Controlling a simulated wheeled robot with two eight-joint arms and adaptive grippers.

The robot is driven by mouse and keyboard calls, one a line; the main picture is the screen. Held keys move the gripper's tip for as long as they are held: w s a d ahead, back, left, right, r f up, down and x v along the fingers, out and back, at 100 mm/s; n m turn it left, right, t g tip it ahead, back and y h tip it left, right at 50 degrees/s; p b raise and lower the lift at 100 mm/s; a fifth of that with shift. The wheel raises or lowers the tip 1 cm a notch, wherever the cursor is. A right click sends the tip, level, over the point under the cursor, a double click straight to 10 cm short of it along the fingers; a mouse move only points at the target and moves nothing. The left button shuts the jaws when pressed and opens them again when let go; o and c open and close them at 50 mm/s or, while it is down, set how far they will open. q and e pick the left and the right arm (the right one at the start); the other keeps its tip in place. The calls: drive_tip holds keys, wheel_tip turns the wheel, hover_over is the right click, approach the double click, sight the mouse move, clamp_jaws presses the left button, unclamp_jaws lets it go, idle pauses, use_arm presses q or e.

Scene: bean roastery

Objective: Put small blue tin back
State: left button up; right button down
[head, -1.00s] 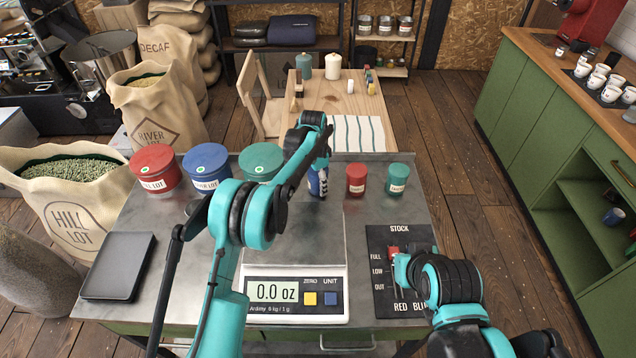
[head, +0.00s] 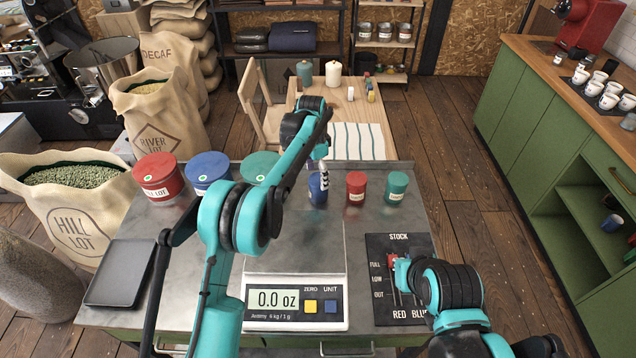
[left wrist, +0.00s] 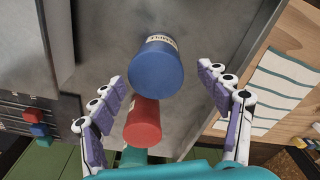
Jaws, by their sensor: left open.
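The small blue tin (head: 317,191) stands upright on the metal table behind the scale, in a row with the small red tin (head: 356,187) and small green tin (head: 397,187). In the left wrist view the small blue tin (left wrist: 155,62) lies ahead between the spread fingers, with gaps to both. My left gripper (head: 323,172) is open, empty and just above and behind that tin, partly hidden by its arm. My right gripper (head: 401,272) is at the stock board (head: 385,310), beside its red slider (head: 392,260); its fingers are not clear.
The scale (head: 295,302) has an empty pan and reads 0.0 oz. Large red (head: 158,180), blue (head: 207,173) and green (head: 259,168) tins stand at the back left. A dark tray (head: 115,272) lies at the left. A wooden table (head: 350,105) is beyond.

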use_arm(q)
wheel_tip(320, 180, up, 4)
drive_tip(key=shift+a+f+p, duration=0.1)
drive_tip(key=shift+p, duration=0.2)
drive_tip(key=shift+s+a+r, duration=0.15)
drive_tip(key=shift+r, duration=0.2)
drive_tip(key=s+a+r+n+t, duration=0.3)
drive_tip(key=s+a+r+n, duration=0.3)
drive_tip(key=s+a+r, duration=0.5)
drive_tip(key=s+a+f+n+t, duration=0.2)
drive_tip(key=s+a+n, duration=0.1)
drive_tip(key=s, duration=0.9)
drive_tip(key=s+a+f+n+t, duration=0.1)
drive_tip(key=s+a+f+n, duration=0.2)
drive_tip(key=s, duration=1)
drive_tip(key=shift+n+t+y, duration=0.3)
drive_tip(key=shift+t+y, duration=0.1)
drive_tip(key=shift+s, duration=0.1)
